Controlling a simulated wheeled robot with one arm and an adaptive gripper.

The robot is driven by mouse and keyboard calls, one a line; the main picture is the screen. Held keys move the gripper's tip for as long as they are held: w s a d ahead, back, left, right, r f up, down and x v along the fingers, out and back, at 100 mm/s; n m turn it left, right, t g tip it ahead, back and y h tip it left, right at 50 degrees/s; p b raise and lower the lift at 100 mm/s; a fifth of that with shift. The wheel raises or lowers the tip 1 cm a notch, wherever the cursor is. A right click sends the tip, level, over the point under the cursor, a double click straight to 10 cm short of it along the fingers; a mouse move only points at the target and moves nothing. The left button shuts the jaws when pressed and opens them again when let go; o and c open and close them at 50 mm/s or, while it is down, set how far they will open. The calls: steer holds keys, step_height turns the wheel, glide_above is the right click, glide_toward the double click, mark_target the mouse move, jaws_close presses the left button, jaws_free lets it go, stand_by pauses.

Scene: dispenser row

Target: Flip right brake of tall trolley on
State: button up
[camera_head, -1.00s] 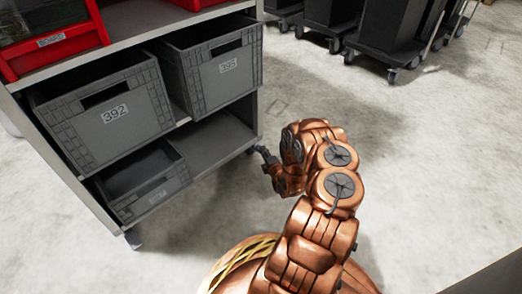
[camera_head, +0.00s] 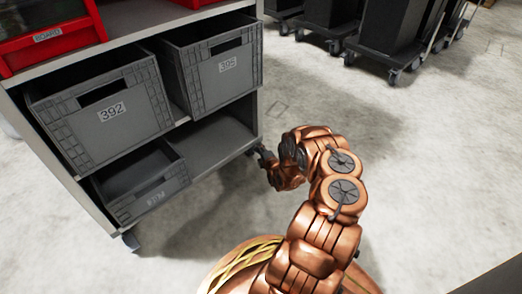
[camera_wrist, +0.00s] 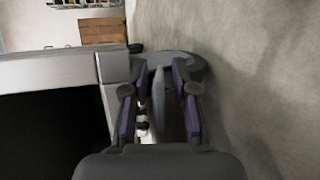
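The tall trolley (camera_head: 216,140) is a grey shelf unit holding grey bins, at the left of the head view. In the wrist view its lower corner (camera_wrist: 115,68) is at upper left. A dark grey caster (camera_wrist: 185,64) sits beside that corner, beyond my fingers. A narrow grey upright part (camera_wrist: 158,95), perhaps the brake pedal, shows between the fingers. My gripper (camera_wrist: 159,90) is open around it, one finger on each side; contact is not clear. In the head view my gripper (camera_head: 264,156) is low at the trolley's right front corner, partly hidden by my wrist. The brake's position cannot be told.
Grey bins (camera_head: 112,118) fill the trolley's middle shelf, and a smaller one (camera_head: 150,196) is on the bottom shelf. Dark wheeled carts (camera_head: 385,50) stand at the back. The concrete floor (camera_head: 430,170) to the right is clear.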

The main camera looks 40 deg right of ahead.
jaws_close()
steer(key=shift+f+t, duration=0.1)
steer(key=shift+t, duration=0.2)
steer(key=shift+w+f+m+t+h, duration=0.15)
steer(key=shift+m+t+h, duration=0.2)
steer(key=shift+t, duration=0.35)
steer(key=shift+f+m+t+h, duration=0.15)
steer(key=shift+m+t+h, duration=0.2)
steer(key=shift+t, duration=0.35)
steer(key=shift+a+f+t+p, duration=0.1)
steer(key=shift+f+t+p, duration=0.05)
steer(key=shift+t+p, duration=0.2)
steer(key=shift+o, duration=1.1)
jaws_free()
steer(key=shift+s, duration=0.2)
steer(key=shift+s+f, duration=0.1)
